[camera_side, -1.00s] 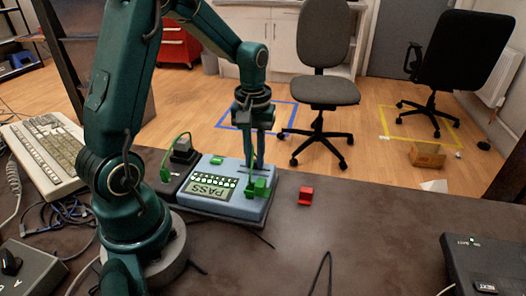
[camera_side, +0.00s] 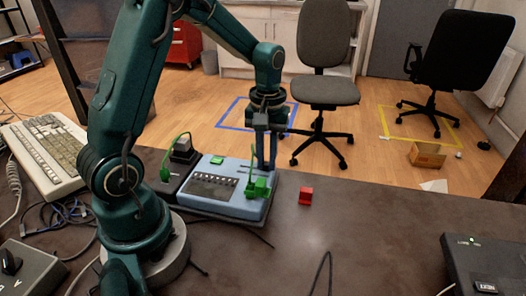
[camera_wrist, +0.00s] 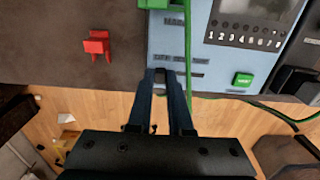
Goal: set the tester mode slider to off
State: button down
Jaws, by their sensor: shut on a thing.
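The light blue tester (camera_side: 237,209) lies on the dark bench; its face also shows in the wrist view (camera_wrist: 215,60). Its display (camera_side: 214,186) is dark. My gripper (camera_side: 265,168) points down at the tester's far right part. In the wrist view its two fingertips (camera_wrist: 165,72) are close together over the tester's edge, beside small printed labels. The mode slider's knob is hidden between the fingertips, and its position cannot be read.
A green plug (camera_side: 259,188) with a green cable sits at the tester's right end, close to my fingers. A green button (camera_wrist: 242,79) is on the tester's face. A red plug (camera_side: 305,196) lies apart on the bench. A grey keyboard (camera_side: 45,150) is at left.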

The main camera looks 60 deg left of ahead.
aim_at(272, 177)
jog(key=c, duration=0.8)
grip_release()
jog(key=shift+w+d, duration=0.1)
jog(key=shift+w, duration=0.05)
jog(key=shift+r, duration=2.6)
jog(key=shift+d, duration=0.1)
jog(key=s+d+r+m+t, duration=0.35)
jog(key=s+d+r, duration=0.2)
jog(key=r, duration=0.25)
jog(key=shift+s+d+f+m+t, duration=0.35)
jog(key=shift+s+d+f+m, duration=0.15)
jog(key=shift+s+m, duration=0.55)
jog(key=shift+s+d+f+m+t, duration=0.35)
jog(key=shift+s+d+m, duration=0.35)
jog(key=shift+s, duration=0.5)
jog(key=shift+s+d+f+m+t, duration=0.35)
jog(key=shift+s+f+m, duration=0.1)
jog(key=shift+s+m, duration=0.65)
